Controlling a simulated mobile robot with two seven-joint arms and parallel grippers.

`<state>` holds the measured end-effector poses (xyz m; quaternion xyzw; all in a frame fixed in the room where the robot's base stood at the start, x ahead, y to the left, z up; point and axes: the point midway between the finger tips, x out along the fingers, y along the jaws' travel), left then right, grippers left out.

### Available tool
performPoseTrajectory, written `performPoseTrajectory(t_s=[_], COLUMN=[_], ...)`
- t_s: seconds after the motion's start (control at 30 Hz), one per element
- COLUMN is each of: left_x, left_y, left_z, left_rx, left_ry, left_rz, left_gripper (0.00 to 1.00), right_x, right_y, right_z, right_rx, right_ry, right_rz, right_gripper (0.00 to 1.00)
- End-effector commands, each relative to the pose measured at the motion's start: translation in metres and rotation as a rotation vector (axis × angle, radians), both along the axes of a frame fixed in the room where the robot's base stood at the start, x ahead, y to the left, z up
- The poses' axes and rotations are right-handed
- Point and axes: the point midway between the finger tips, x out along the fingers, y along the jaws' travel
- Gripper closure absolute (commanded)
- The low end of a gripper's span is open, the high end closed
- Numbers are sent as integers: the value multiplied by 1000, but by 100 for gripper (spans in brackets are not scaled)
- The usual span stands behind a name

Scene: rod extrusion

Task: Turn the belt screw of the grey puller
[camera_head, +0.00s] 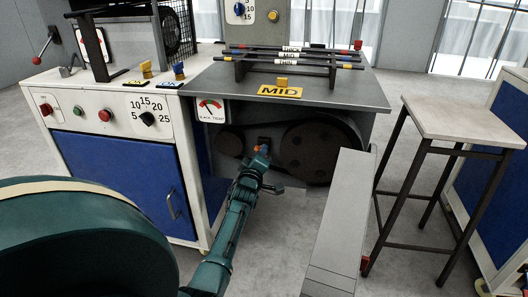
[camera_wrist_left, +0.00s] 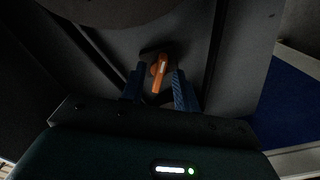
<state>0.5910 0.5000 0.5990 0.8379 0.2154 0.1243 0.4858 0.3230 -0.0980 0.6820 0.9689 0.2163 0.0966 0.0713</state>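The orange belt screw handle (camera_wrist_left: 158,73) shows in the left wrist view on a dark round base. It lies slightly tilted between the two blue fingers of my left gripper (camera_wrist_left: 158,88). A gap shows on each side of it, so the fingers look open around it and not clamped. My right gripper is not in view.
A yellow MID sign (camera_head: 280,92) and a rack of dark rods (camera_head: 290,56) are on the bench top. A rack temp gauge (camera_head: 211,110) hangs at its front edge. A long grey panel (camera_head: 338,222) slopes down on the right, beside a stool (camera_head: 455,118). A blue-doored cabinet (camera_head: 120,180) stands left.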

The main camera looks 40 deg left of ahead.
Motion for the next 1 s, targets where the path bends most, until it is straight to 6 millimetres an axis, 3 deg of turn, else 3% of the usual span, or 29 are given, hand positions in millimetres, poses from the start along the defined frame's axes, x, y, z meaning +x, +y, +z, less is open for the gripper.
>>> performPoseTrajectory(t_s=[0.4,0.77,1.0], left_x=[0,0,0], left_y=[1,1,1], left_z=[0,0,1], left_rx=[0,0,15], left_ry=[0,0,8], left_rz=[1,1,1], left_gripper=[69,99,100], right_x=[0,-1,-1], right_y=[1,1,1], right_z=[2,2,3], right_rx=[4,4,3], right_ry=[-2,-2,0], right_rz=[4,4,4], right_gripper=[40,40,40])
